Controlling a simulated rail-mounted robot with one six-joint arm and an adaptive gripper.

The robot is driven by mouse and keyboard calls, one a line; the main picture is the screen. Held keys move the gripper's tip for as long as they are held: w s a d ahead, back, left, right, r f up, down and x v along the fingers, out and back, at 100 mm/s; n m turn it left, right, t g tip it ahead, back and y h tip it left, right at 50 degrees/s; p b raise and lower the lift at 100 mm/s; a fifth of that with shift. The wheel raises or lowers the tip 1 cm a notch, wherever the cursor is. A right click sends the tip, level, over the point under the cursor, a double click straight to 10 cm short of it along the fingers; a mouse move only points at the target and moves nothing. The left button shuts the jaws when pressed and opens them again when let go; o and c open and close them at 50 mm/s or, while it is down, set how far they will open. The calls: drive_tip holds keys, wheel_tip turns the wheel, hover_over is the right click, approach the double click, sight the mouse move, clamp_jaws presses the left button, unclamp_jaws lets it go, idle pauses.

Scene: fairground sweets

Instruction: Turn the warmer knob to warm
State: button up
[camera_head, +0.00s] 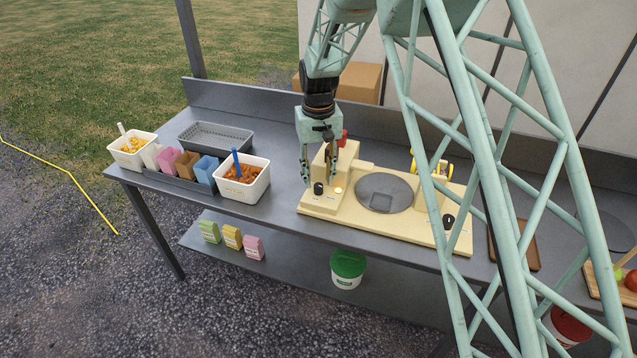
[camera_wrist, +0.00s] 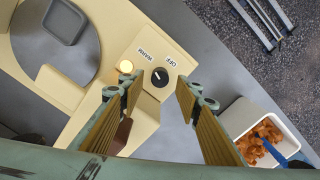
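The warmer knob is a small black dial (camera_wrist: 160,77) with a white pointer mark, beside the printed words WARM and OFF. The pointer seems to lean toward the WARM side, but it is too small to be sure. In the head view the knob (camera_head: 318,188) sits at the front left of the cream appliance (camera_head: 385,226). A round yellow lamp (camera_wrist: 125,66) beside it looks lit; it also shows in the head view (camera_head: 338,190). My gripper (camera_head: 320,178) is open and empty, pointing down above the knob. Its fingers stand either side of the knob in the wrist view; contact is unclear.
A white tub of orange pieces (camera_head: 243,189) with a blue handle stands left of the appliance. A round grey plate (camera_head: 384,192) lies right of the knob. A second black knob (camera_head: 448,221) sits at the appliance's right. A red part (camera_head: 342,138) is close behind my gripper.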

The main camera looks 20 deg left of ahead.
sight(319, 185)
wheel_tip(319, 185, up, 9)
drive_tip(key=shift+f, duration=0.15)
idle(0.4)
idle(0.4)
drive_tip(key=s+d+r+m+t+b, duration=0.1)
drive_tip(key=s+d+r, duration=0.4)
drive_tip(key=d+r, duration=0.35)
drive_tip(key=s+d+r+m, duration=0.1)
drive_tip(key=s+d+r, duration=0.5)
drive_tip(key=d, duration=0.4)
drive_tip(key=s+d+r+m+t+b, duration=0.1)
drive_tip(key=s+d+r, duration=0.3)
drive_tip(key=d+r, duration=0.5)
drive_tip(key=s+d+r+m+b, duration=0.1)
drive_tip(key=s+d+r, duration=0.2)
drive_tip(key=s+d, duration=0.95)
drive_tip(key=s+d+f+m+t, duration=0.1)
drive_tip(key=s+d, duration=0.1)
drive_tip(key=s, duration=0.8)
drive_tip(key=s+d+f+m+t+b, duration=0.1)
drive_tip(key=s+d+f, duration=0.1)
drive_tip(key=s, duration=0.8)
drive_tip(key=shift+s+d+f, duration=0.25)
drive_tip(key=shift+d+f, duration=0.05)
drive_tip(key=shift+d, duration=0.55)
